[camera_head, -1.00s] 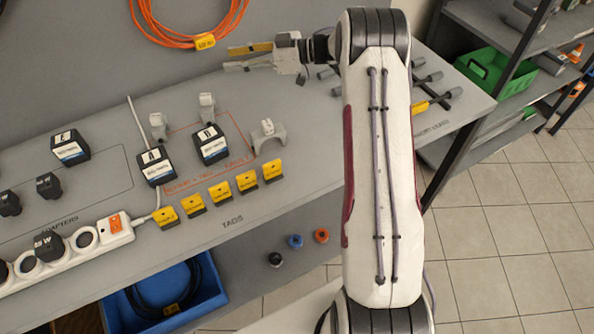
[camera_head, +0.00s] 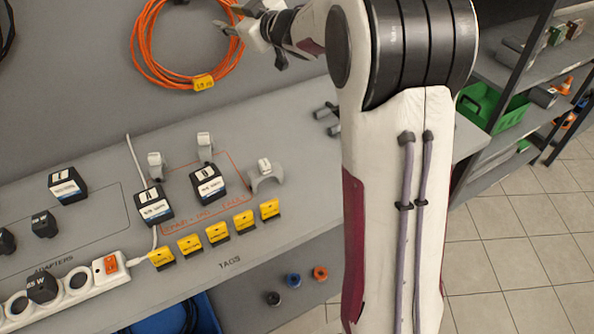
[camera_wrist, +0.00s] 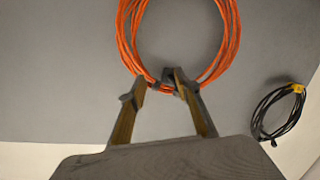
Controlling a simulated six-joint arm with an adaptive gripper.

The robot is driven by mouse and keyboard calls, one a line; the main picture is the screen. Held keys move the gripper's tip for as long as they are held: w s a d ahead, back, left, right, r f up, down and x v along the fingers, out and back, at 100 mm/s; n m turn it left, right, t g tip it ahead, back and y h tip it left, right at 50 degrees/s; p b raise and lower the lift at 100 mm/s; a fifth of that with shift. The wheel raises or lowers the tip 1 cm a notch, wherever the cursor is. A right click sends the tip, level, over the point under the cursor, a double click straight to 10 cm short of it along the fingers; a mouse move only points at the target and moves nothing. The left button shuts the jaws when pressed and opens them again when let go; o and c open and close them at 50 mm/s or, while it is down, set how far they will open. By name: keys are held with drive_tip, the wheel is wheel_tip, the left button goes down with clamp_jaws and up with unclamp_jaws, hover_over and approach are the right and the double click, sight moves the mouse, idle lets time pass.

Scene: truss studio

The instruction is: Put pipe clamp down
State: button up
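A grey saddle-shaped piece with a white top, which looks like the pipe clamp (camera_head: 267,178), stands on the grey bench at the right edge of a red outlined area. My gripper (camera_head: 231,20) is raised well away from it, in front of the orange cable coil on the back panel. In the wrist view my gripper (camera_wrist: 158,86) has its two fingers apart, with the panel showing between them and no clamp visible in them. Small dark bits by the fingertips overlap the coil; I cannot tell what they are.
Yellow tags (camera_head: 218,231) line the bench front. The orange coil (camera_head: 158,73) hangs behind my gripper. A black coil (camera_wrist: 278,111) shows at right.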

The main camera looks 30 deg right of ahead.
drive_tip(key=s+r+m+g+h, duration=0.25)
drive_tip(key=s+m+h, duration=0.35)
drive_tip(key=s, duration=1.2)
drive_tip(key=s+a+f+g+y, duration=0.1)
drive_tip(key=s+a+f+g, duration=0.1)
drive_tip(key=s, duration=0.8)
drive_tip(key=s+a+f+g+y, duration=0.1)
drive_tip(key=s+a+f+g, duration=0.2)
drive_tip(key=s+f, duration=0.4)
drive_tip(key=s+a+f+g+y, duration=0.1)
drive_tip(key=s+a+f, duration=0.4)
drive_tip(key=s, duration=0.8)
drive_tip(key=shift+s+m+g, duration=0.4)
drive_tip(key=shift+g, duration=0.35)
drive_tip(key=shift+o, duration=0.2)
drive_tip(key=shift+a, duration=0.1)
